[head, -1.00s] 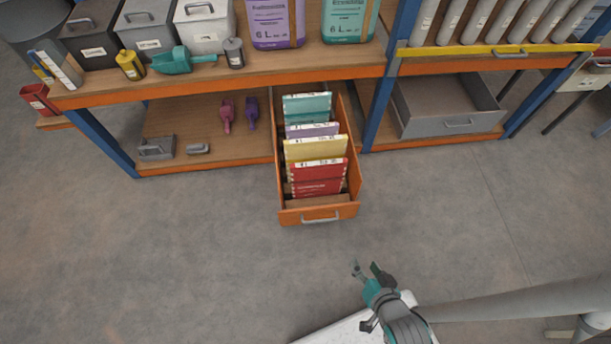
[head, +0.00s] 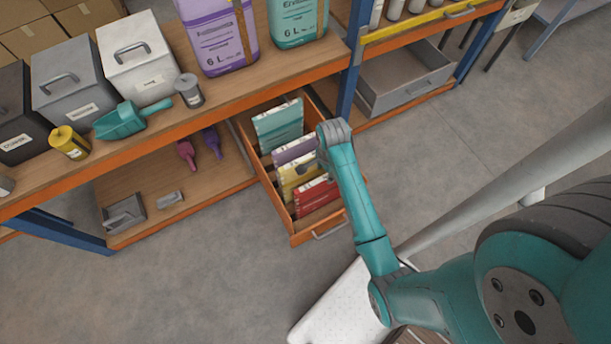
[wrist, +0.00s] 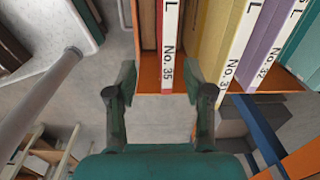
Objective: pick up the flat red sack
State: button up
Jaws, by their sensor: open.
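The flat red sack (head: 316,194) stands on edge at the front of the open orange drawer (head: 318,222), in front of a yellow sack (head: 300,173). In the wrist view the red sack (wrist: 159,22) shows its red edge and a white strip marked No. 35. My gripper (wrist: 163,88) is open and empty. Its two fingers are spread on either side of the line of the red sack, with the orange drawer edge between and just beyond the tips. I cannot tell the exact gap to the sack. In the head view my arm hides the gripper fingers.
A purple sack (head: 294,149) and a teal sack (head: 278,125) stand behind in the same drawer. Pink and purple scoops (head: 187,154) lie on the lower shelf left of it. A blue post (head: 349,85) and an empty grey drawer (head: 405,84) are to the right.

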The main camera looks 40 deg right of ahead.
aim_at(322, 179)
jog(key=shift+w+d+r, duration=0.25)
jog(key=shift+w, duration=0.25)
jog(key=shift+w+f+m, duration=0.15)
jog(key=shift+w+m, duration=0.05)
jog(key=shift+m, duration=0.1)
jog(key=shift+w+f, duration=0.15)
jog(key=shift+f, duration=5.05)
grip_shut()
